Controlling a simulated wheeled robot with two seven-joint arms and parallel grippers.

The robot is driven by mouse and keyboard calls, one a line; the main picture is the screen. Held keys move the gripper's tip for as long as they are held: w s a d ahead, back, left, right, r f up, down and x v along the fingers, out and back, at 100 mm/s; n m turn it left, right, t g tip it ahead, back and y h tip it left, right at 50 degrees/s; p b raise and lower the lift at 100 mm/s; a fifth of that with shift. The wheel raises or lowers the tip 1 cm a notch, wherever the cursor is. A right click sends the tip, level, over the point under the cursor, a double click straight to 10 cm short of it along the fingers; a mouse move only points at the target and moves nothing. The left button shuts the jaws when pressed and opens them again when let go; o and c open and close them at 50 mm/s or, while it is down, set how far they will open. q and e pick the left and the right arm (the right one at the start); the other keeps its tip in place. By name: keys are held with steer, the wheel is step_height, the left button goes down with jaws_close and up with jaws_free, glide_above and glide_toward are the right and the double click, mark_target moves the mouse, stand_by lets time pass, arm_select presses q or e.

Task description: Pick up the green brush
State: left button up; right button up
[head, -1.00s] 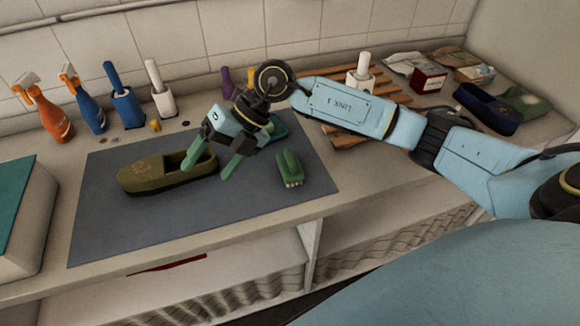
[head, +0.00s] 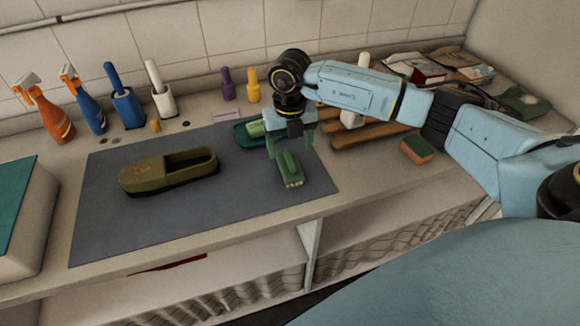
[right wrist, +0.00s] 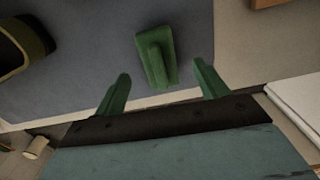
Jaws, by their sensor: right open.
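The green brush (head: 289,169) lies on the right part of the grey mat, its light bristles showing at the near end. It also shows in the right wrist view (right wrist: 156,58), ahead of the fingers. My right gripper (head: 289,148) is over the far part of the brush, with its green fingers apart on either side of it in the head view. In the right wrist view my right gripper (right wrist: 160,78) is open and empty, and the brush appears beyond the gap between the fingertips. My left gripper is in neither view.
An olive shoe (head: 140,180) lies on the grey mat (head: 120,235). A green soap dish (head: 243,139) is just behind my right gripper. A wooden rack (head: 375,134) and a sponge (head: 417,150) are to the right. Bottles and brush holders line the wall.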

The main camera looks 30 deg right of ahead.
mark_target(290, 158)
steer(key=f, duration=0.4)
steer(key=shift+s+a+f+p, duration=0.2)
steer(key=shift+s+p, duration=0.15)
steer(key=shift+f, duration=0.5)
steer(key=c, duration=1.1)
